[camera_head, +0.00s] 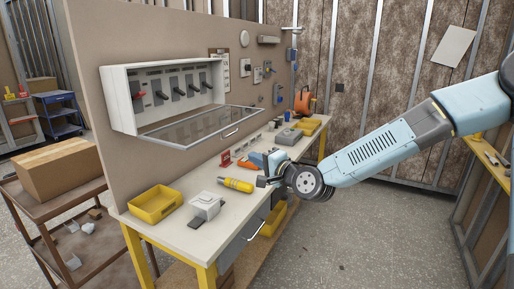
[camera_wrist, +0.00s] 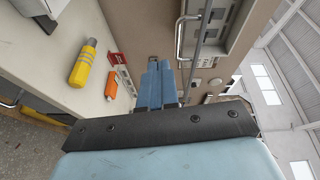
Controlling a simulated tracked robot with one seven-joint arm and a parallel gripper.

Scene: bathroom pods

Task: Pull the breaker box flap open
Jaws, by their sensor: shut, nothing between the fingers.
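The breaker box (camera_head: 122,99) is a white case on the tan upright panel, with a row of switches showing inside. Its framed, see-through flap (camera_head: 185,143) hangs lowered from the bottom edge and sticks out over the workbench. A bar handle (camera_head: 231,132) sits near the flap's outer edge; it also shows in the wrist view (camera_wrist: 180,40). My gripper (camera_head: 262,181) is in front of the flap and lower, over the bench. In the wrist view, my gripper (camera_wrist: 160,64) has its blue fingers together and empty, apart from the handle.
The workbench (camera_head: 150,221) holds a yellow bin (camera_head: 155,203), a white device (camera_head: 206,205), a yellow-handled tool (camera_head: 236,185) and an orange tool (camera_head: 258,160) near my gripper. A brown cart with a cardboard box (camera_head: 62,168) stands left. Floor in front is clear.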

